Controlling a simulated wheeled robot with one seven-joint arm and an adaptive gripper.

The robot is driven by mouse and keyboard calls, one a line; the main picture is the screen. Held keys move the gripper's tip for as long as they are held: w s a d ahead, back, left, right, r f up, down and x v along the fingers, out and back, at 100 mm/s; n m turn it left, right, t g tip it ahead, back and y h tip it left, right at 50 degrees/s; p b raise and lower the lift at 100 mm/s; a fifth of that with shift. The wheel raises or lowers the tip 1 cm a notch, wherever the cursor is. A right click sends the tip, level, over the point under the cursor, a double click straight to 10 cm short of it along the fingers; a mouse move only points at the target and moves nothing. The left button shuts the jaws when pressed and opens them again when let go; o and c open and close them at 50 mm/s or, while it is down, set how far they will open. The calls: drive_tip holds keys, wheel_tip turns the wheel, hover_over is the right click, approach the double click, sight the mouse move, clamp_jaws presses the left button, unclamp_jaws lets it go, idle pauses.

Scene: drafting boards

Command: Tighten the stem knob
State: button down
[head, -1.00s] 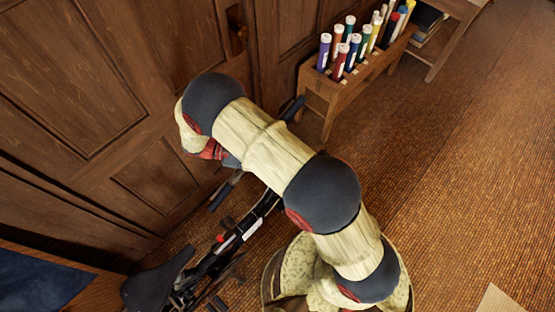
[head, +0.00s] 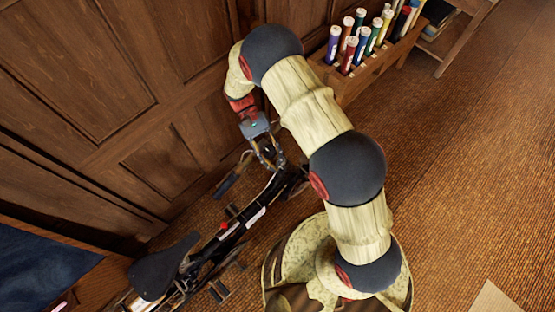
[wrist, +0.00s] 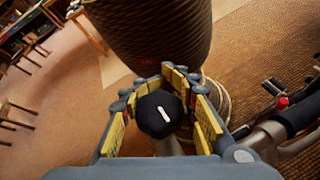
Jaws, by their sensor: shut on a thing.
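The stem knob (wrist: 158,115) is a black, faceted knob with a white mark on top, in the middle of the wrist view. My gripper (wrist: 178,86) has its yellow-padded fingers on both sides of the knob and is shut on it. In the head view my gripper (head: 263,150) is at the front end of the dark folding bike (head: 228,232), by its handlebar (head: 227,184). The knob cannot be made out in the head view. A handlebar grip (wrist: 291,112) shows at the right of the wrist view.
A panelled wooden wall (head: 150,75) stands close behind the bike. A wooden rack (head: 362,80) of coloured tubes stands beyond my arm. Open floor (head: 460,170) lies to the right.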

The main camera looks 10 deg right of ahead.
sight(268, 148)
drive_tip(key=shift+a+m+y, duration=0.15)
drive_tip(key=shift+m+y, duration=0.25)
drive_tip(key=shift+y, duration=0.2)
drive_tip(key=c, duration=1.4)
unclamp_jaws()
drive_tip(key=shift+f, duration=0.1)
drive_tip(key=shift+o, duration=0.3)
drive_tip(key=v, duration=1.1)
drive_tip(key=shift+w, duration=0.3)
drive_tip(key=shift+w+r, duration=0.1)
drive_tip(key=shift+r, duration=0.15)
drive_tip(key=shift+r, duration=0.1)
